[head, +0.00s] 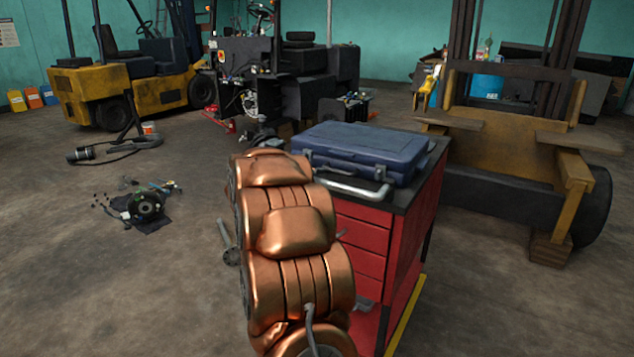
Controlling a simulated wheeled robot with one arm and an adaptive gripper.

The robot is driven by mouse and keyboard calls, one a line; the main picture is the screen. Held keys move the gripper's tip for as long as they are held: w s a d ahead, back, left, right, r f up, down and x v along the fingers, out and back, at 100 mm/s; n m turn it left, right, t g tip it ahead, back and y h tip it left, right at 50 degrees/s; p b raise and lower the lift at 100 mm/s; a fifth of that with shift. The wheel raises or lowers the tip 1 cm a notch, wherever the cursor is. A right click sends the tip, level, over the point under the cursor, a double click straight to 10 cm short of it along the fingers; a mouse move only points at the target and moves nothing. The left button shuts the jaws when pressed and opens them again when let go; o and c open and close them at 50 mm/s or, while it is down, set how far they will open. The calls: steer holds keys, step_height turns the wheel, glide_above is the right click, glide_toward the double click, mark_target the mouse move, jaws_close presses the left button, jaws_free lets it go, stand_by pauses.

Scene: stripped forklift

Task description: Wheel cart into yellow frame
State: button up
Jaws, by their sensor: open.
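The red drawer cart (403,240) stands in the middle of the head view, with a black top and a grey push handle (352,188) on its near side. A closed blue case (360,150) lies on the top. A yellow stripe (406,316) runs along the floor by the cart's lower right side. It is the only part of the yellow frame I can make out; the cart hides what lies to the left. My copper arm covers the cart's left front. My gripper is not visible; whether it touches the handle cannot be told.
A stripped forklift mast with a yellow body (505,170) and a dark roller stands right of the cart, with a wooden block (550,250) under it. Loose parts (145,207) lie on the left floor. A yellow forklift (120,80) stands behind. The right foreground floor is clear.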

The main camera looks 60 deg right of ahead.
jaws_close()
stand_by(0.4)
steer(key=shift+d, duration=0.15)
